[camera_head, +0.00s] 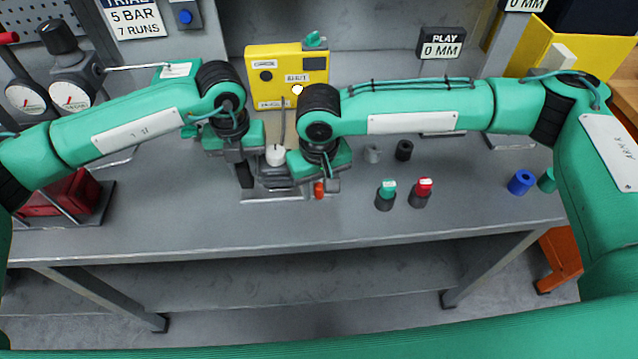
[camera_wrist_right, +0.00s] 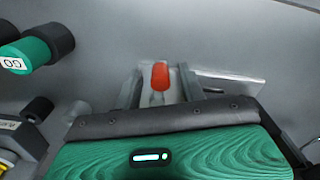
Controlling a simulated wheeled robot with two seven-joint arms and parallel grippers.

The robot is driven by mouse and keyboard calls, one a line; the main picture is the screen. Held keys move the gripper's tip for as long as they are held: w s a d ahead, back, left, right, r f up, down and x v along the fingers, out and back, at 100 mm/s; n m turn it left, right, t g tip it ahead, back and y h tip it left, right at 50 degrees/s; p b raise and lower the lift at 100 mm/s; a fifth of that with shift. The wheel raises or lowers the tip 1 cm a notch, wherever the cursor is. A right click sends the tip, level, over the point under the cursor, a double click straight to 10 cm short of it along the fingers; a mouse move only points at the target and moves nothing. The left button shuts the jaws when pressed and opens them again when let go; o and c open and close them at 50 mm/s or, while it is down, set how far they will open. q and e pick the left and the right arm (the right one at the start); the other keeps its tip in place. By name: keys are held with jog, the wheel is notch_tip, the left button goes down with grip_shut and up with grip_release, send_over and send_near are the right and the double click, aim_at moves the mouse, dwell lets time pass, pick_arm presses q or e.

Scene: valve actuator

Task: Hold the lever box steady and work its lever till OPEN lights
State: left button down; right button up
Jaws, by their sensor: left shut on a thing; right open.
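The lever box (camera_head: 277,184) is a low grey unit on the bench, between my two grippers and partly hidden by them. A white ball (camera_head: 276,155) and a thin upright rod show above it. My left gripper (camera_head: 246,178) points down at its left side and is shut on it; the contact is mostly hidden. A red grip (camera_head: 319,190) is at its right side. My right gripper (camera_head: 322,186) is open there; in the right wrist view the red grip (camera_wrist_right: 159,76) shows between its fingers (camera_wrist_right: 160,92). A yellow box (camera_head: 262,88) behind has a bright lamp (camera_head: 297,89) below a label that seems to read SHUT.
Green-topped (camera_head: 386,194) and red-topped (camera_head: 422,192) posts stand to the right, with black, grey, blue and green cylinders beyond. A PLAY 0 MM sign (camera_head: 441,44) is behind. Gauges (camera_head: 70,97) and a red block (camera_head: 65,198) are on the left. The front bench is clear.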

grip_shut()
